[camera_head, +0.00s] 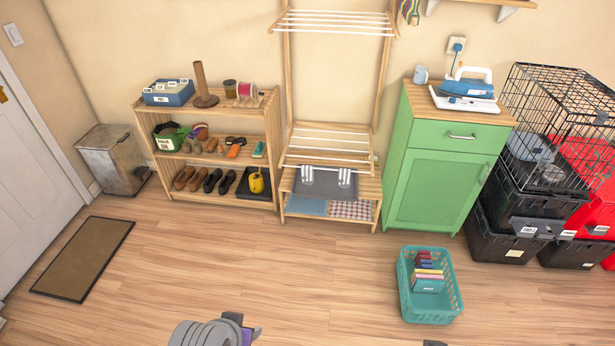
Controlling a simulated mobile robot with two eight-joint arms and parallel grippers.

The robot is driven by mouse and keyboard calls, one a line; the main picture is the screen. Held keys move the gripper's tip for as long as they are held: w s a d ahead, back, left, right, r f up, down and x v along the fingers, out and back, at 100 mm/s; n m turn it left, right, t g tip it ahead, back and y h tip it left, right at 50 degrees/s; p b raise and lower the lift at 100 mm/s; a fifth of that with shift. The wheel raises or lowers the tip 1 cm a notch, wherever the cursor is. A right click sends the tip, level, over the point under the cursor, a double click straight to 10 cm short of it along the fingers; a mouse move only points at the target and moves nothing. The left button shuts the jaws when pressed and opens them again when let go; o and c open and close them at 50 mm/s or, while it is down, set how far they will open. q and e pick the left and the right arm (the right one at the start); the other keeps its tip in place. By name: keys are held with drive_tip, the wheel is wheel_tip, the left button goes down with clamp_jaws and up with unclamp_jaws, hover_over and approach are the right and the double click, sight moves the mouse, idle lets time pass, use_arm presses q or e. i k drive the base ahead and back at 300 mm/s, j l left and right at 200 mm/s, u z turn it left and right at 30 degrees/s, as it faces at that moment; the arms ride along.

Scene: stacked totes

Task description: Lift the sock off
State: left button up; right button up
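No thing in the head view is clearly a sock. A small multicoloured striped cloth (410,11) hangs at the top edge, beside the upper right of the wooden rack (379,75), and is cut off by the frame. Only small grey and dark fragments show at the bottom right of centre. Both arms are far from the rack.
A shoe shelf (207,160) stands left of the rack, and a green cabinet (441,160) with an iron (468,84) stands right. A teal basket (428,318) sits on the floor. Floor before the rack is clear.

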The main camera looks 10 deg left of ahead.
sight(306, 171)
drive_tip(key=i+j+u, duration=0.3)
drive_tip(key=i, duration=1.1)
drive_tip(key=i+l+u, duration=0.3)
drive_tip(key=i, duration=1.05)
